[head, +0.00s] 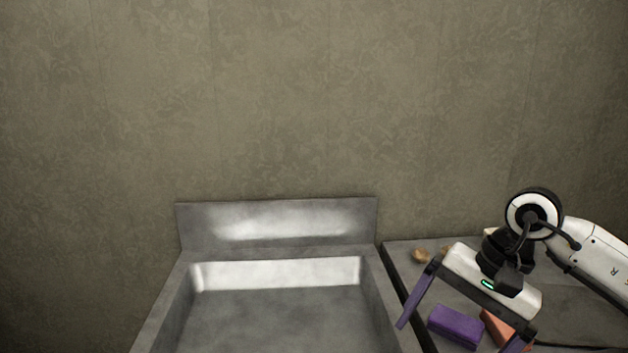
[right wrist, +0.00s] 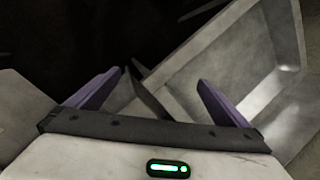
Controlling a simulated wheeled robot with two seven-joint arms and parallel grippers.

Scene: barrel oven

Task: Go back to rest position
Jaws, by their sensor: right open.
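My right gripper (head: 459,334) is at the lower right of the head view, over the dark side counter. Its two purple fingers are spread wide apart. In the right wrist view the gripper (right wrist: 160,79) is open, and nothing is between its fingers. My left gripper is not in view in either picture.
A grey metal basin (head: 278,252) with a raised back stands left of the gripper, against the wall. On the counter (head: 398,254) are a purple block (head: 456,326), an orange block (head: 496,328) partly hidden by the gripper, and a small tan object (head: 420,256). The basin also shows in the right wrist view (right wrist: 215,50).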

